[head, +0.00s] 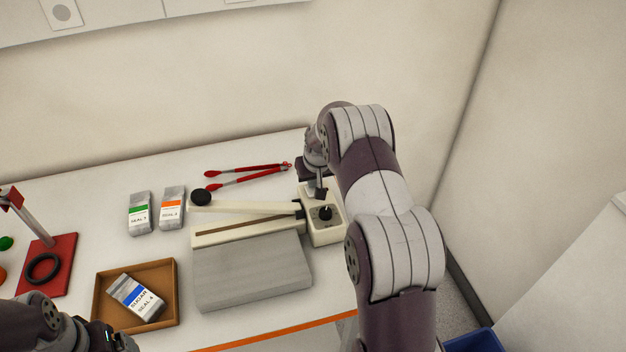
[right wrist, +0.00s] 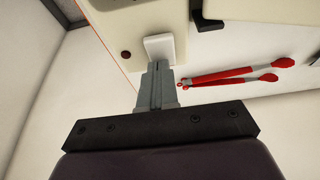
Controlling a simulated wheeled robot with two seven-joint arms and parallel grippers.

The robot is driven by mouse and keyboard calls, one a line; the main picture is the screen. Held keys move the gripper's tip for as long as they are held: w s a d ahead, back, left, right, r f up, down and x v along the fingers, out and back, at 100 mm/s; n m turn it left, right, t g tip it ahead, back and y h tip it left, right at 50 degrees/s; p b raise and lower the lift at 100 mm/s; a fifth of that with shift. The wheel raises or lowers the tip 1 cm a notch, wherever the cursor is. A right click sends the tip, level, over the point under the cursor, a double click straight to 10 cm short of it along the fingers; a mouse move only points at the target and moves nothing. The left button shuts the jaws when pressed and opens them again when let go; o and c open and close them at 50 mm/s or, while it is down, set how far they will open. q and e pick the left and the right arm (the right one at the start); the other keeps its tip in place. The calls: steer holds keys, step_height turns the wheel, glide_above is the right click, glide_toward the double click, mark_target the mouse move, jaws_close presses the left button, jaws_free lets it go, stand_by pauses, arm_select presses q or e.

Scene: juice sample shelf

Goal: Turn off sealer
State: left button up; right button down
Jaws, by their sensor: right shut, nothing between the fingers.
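The sealer (head: 210,236) is a cream machine with a long bar arm (head: 240,208), a grey plate in front and a box with a black knob (head: 325,213) at its right end. In the right wrist view, the sealer's box (right wrist: 135,22) carries a white rocker switch (right wrist: 158,48) beside a small dark red round light (right wrist: 126,54). My right gripper (right wrist: 158,72) is shut and empty, its fingertips at the switch's edge; I cannot tell if they touch.
Red tongs (head: 248,176) lie behind the sealer. Two pouches (head: 139,214) (head: 172,208) stand left of it. A brown tray (head: 98,312) holds a blue-labelled pouch (head: 137,297). A red stand (head: 50,262) is at far left. A wall rises behind the table.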

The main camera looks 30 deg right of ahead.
arm_select(q)
steer(key=shift+r, duration=0.1)
arm_select(e)
steer(key=shift+s+a+f, duration=0.15)
steer(key=shift+s, duration=0.35)
steer(key=shift+s+a+f, duration=0.1)
steer(key=shift+s+f, duration=0.05)
steer(key=shift+s, duration=0.35)
step_height(320, 180, up, 4)
steer(key=p, duration=0.3)
steer(key=shift+w, duration=0.1)
arm_select(q)
steer(key=shift+s+b, duration=0.4)
steer(key=shift+b, duration=1.1)
arm_select(e)
steer(key=d+v, duration=0.1)
steer(key=v, duration=0.9)
steer(key=shift+s+a+r, duration=0.2)
steer(key=shift+s+a, duration=0.15)
steer(key=shift+a, duration=0.15)
